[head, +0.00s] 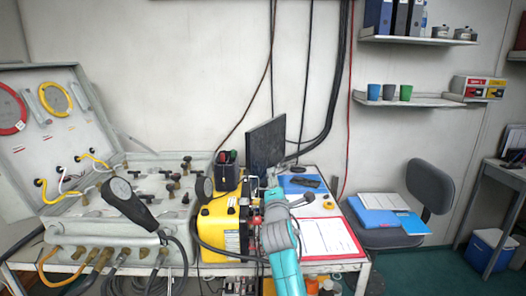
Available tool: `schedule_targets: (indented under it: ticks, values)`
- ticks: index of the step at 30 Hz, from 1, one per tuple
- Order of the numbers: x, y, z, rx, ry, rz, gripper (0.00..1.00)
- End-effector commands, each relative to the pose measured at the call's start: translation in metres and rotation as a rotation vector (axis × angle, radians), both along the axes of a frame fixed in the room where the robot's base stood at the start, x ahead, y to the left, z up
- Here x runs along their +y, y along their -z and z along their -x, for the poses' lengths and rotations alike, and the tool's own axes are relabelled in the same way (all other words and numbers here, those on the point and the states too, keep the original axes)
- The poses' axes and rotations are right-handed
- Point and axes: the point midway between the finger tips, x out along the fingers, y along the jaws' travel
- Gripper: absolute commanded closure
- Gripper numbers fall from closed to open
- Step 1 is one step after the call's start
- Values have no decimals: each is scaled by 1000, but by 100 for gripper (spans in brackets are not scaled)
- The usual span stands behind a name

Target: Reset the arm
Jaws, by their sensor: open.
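My arm (285,262), teal and pale grey, reaches up from the bottom of the head view over the table. My gripper (271,178) is at its far end, small and dark in front of the black monitor (266,146). It is open, and I see nothing held in it. The arm passes just right of a yellow machine (219,225) with a gauge and hoses, hiding part of its right side.
An open air panel case (170,190) with valves, gauges and hoses fills the left. A clipboard with paper (328,237) and a blue folder (297,184) lie right of my arm. A grey chair (432,183) holds folders. Shelves with cups (390,92) hang above.

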Motion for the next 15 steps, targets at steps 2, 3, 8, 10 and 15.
schedule_targets:
  ticks: [2,3,8,10,15]
  values:
    - [-9,42,17,22,-13,-53,31]
    - [-12,60,26,30,-21,-83,31]
    - [-26,126,66,64,-49,-203,31]
    - [-33,153,86,79,-59,-258,31]
    - [-49,211,139,115,-76,-391,31]
